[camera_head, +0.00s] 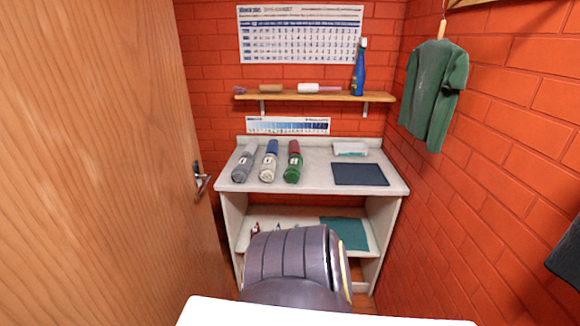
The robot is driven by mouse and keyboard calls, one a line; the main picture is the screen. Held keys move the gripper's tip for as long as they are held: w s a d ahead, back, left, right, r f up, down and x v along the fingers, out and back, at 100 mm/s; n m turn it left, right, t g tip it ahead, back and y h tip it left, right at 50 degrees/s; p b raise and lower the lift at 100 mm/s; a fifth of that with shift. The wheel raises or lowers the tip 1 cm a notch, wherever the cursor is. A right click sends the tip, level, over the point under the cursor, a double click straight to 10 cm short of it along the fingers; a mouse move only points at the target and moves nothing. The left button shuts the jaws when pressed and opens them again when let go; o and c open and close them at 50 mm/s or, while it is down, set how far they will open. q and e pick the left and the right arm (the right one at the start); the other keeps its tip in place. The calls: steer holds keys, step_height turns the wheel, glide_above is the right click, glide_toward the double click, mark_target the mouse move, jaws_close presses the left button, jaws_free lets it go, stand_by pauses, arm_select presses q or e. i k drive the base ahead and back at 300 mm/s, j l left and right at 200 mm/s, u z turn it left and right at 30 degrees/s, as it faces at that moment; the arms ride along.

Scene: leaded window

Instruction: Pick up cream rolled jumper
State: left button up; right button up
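The cream rolled jumper (267,168) lies on the white counter (325,180) in the middle of three rolls with pale labels. A grey roll (241,168) is to its left and a green roll (291,170) to its right, with small gaps between. A blue roll (272,147) lies right behind the cream one; I cannot tell whether they touch. Neither of my grippers shows in the head view.
A dark mat (360,174) and a pale box (351,149) occupy the counter's right side. A purple-grey padded shape (290,258) hides part of the lower shelf (300,222). A wooden door (95,160) bounds the left, a brick wall (500,150) the right. A shelf (315,97) hangs above.

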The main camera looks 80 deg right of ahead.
mark_target(267, 174)
steer(key=z, duration=2.55)
